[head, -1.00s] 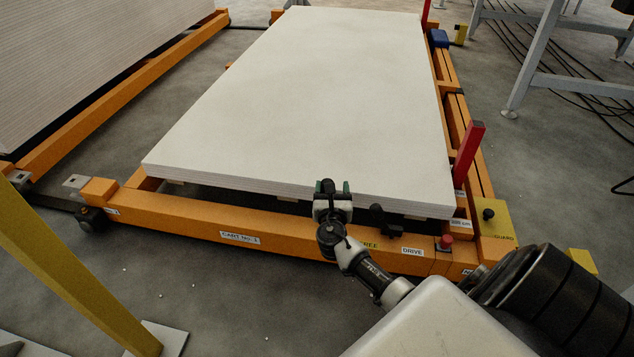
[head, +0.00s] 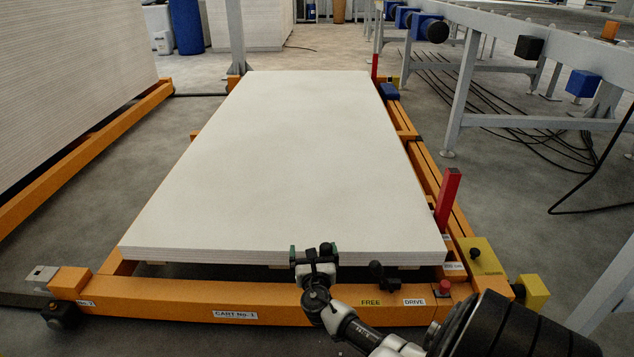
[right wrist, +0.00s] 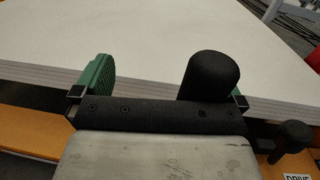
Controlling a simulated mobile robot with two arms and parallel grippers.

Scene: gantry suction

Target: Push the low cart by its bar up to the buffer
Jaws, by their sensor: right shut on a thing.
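The low orange cart (head: 280,302), labelled CART No. 1, carries a flat stack of pale boards (head: 290,150). My right gripper (head: 315,254) is at the cart's near end, just in front of the stack's near edge. In the right wrist view, its green finger pads stand on either side of a black rounded piece (right wrist: 210,78). It is shut on what seems to be the cart's bar, mostly hidden by the gripper. A black lever (head: 380,272) stands just right of it, by the FREE and DRIVE labels. My left gripper is out of view. I cannot clearly make out the buffer.
A red button (head: 445,287) and a yellow box (head: 483,258) sit at the near right corner. A red post (head: 447,200) stands along the right side. Another board stack (head: 70,95) is at left. Grey frame legs (head: 463,90) and cables are at right.

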